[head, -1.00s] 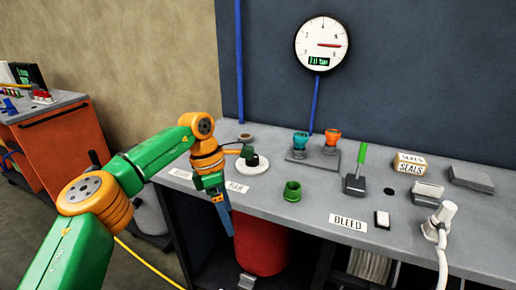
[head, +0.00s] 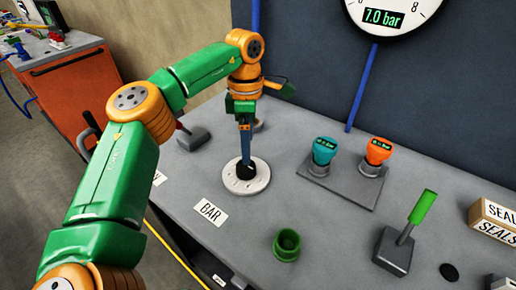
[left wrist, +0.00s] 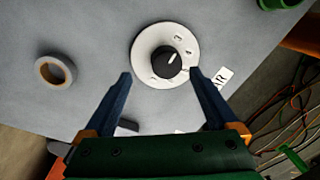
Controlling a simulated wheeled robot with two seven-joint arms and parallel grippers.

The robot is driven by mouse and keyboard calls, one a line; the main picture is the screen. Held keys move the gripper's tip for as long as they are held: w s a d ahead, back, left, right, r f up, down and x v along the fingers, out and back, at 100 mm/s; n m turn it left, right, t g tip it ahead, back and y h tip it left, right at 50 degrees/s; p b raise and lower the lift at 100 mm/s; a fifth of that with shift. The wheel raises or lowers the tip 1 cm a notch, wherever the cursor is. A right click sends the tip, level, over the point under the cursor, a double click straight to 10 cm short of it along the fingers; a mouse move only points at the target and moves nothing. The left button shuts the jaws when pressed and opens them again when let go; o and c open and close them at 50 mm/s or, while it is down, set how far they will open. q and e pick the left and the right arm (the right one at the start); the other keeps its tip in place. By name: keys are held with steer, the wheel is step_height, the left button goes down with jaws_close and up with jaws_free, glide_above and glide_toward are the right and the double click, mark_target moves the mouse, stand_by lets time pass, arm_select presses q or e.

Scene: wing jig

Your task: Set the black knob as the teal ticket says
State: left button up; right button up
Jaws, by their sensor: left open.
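The black knob (head: 246,170) sits on a round white dial plate (head: 236,184) on the grey bench. It also shows in the left wrist view (left wrist: 167,63), its white pointer line angled up and right; the plate's numbers are too small to read surely. My left gripper (head: 246,156) points down just above the knob. In the left wrist view its open fingers (left wrist: 160,73) are spread either side of the knob's near side; I cannot tell whether they touch it. My right gripper is out of view.
An orange piece (head: 378,152) stands beside the teal one on a grey plate. A green cup (head: 287,245), a BAR label (head: 210,212) and a green-handled lever (head: 422,207) are nearer. The wall gauge (head: 392,12) reads 7.0 bar. A tape roll (left wrist: 54,72) lies left of the dial.

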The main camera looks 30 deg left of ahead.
mark_target(246, 169)
arm_select(q)
steer(key=f, duration=0.1)
steer(key=s+f, duration=0.1)
steer(key=f, duration=0.3)
steer(key=shift+s+f+p, duration=0.1)
steer(key=shift+s+p, duration=0.2)
steer(key=shift+s, duration=0.1)
steer(key=shift+w+f, duration=0.25)
steer(key=shift+f, duration=0.05)
steer(key=shift+s+d, duration=0.1)
steer(key=shift+s, duration=0.05)
steer(key=c, duration=1.4)
steer(key=shift+o, duration=0.2)
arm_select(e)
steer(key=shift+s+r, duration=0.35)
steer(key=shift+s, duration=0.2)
arm_select(q)
steer(key=shift+r, duration=0.1)
